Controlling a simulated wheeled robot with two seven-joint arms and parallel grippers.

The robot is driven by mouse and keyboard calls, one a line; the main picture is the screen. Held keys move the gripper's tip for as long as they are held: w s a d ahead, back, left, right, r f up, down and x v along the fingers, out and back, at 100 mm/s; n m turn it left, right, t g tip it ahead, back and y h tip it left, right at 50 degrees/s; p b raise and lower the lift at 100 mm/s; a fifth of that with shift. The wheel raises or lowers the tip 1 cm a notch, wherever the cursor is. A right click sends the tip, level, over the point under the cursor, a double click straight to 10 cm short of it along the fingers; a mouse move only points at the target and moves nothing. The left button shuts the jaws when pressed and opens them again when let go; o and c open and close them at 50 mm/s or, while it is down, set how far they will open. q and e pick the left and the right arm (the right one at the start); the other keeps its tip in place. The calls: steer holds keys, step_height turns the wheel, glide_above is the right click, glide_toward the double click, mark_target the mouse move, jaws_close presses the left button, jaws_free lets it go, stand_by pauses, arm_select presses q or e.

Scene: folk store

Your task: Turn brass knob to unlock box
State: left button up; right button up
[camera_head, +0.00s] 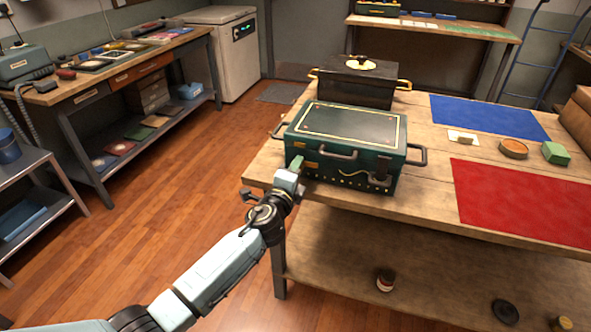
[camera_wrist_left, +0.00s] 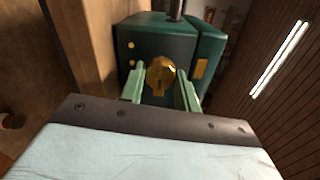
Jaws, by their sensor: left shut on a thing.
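The dark green box (camera_head: 345,143) with a gold-lined lid and dark handles stands on the wooden table; its lid is down. The brass knob (camera_wrist_left: 160,76) is on the box's front face and shows between my left fingers in the left wrist view. My left gripper (camera_wrist_left: 160,95) has its green fingers on either side of the knob, shut on it. In the head view my left gripper (camera_head: 297,165) is at the left part of the box's front, and the knob is hidden there. My right gripper is not in view.
A black box (camera_head: 357,82) stands behind the green one. The floor at left is clear.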

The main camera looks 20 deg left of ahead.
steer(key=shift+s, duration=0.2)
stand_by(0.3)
arm_select(q)
steer(key=o, duration=1)
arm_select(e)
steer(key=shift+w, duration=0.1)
arm_select(q)
steer(key=s, duration=0.4)
steer(key=s+p, duration=0.1)
steer(key=s, duration=0.4)
steer(key=s+p, duration=0.1)
steer(key=s, duration=0.3)
steer(key=shift+s+a+r, duration=0.2)
steer(key=shift+a+r, duration=0.05)
steer(key=shift+a, duration=0.05)
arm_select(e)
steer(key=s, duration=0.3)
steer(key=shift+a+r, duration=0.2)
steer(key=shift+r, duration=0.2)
